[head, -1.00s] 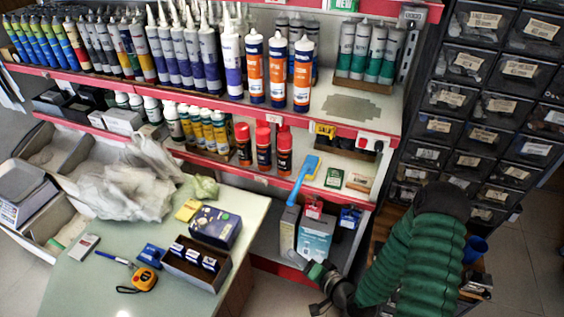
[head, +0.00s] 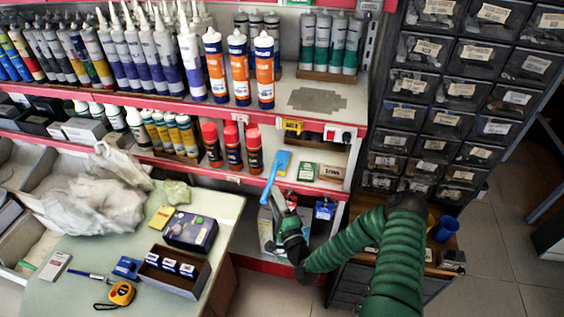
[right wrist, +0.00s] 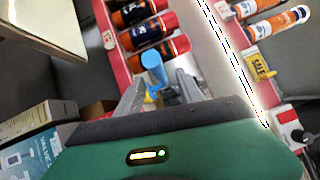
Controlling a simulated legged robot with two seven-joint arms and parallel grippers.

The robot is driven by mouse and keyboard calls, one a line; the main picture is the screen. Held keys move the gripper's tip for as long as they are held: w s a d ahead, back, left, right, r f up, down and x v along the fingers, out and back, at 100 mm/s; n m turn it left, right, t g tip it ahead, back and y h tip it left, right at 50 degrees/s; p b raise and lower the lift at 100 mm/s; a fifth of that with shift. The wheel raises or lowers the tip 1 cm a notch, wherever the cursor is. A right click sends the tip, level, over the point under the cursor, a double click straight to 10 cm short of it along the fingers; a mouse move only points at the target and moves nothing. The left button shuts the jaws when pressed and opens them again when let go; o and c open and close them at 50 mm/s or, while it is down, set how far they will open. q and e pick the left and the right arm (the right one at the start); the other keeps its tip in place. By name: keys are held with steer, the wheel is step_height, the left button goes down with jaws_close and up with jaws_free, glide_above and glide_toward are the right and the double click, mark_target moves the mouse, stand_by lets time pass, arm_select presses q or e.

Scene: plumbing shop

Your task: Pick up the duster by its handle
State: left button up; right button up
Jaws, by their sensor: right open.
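The blue duster (head: 275,176) lies on the lower shelf, with its handle sticking out past the red front edge in the head view. My right gripper (head: 283,198) is just beside the handle's lower end. In the right wrist view, the round blue end of the duster handle (right wrist: 152,60) shows near the tips of the right gripper's open fingers (right wrist: 155,90). I cannot tell whether the fingers touch the handle. The rest of the duster is mostly hidden in that view. My left gripper is not in view.
Red-capped bottles (head: 231,145) stand left of the duster on the shelf, and a small green box (head: 306,171) lies to its right. A counter (head: 90,260) with small boxes and a tape measure (head: 120,293) is at lower left. Dark drawers (head: 440,100) stand at right.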

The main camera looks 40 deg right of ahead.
mark_target(268, 191)
steer(key=w, duration=0.4)
steer(key=shift+w+r, duration=0.1)
steer(key=shift+w, duration=0.05)
steer(key=shift+d, duration=0.2)
steer(key=c, duration=0.6)
steer(key=shift+a, duration=0.1)
jaws_close()
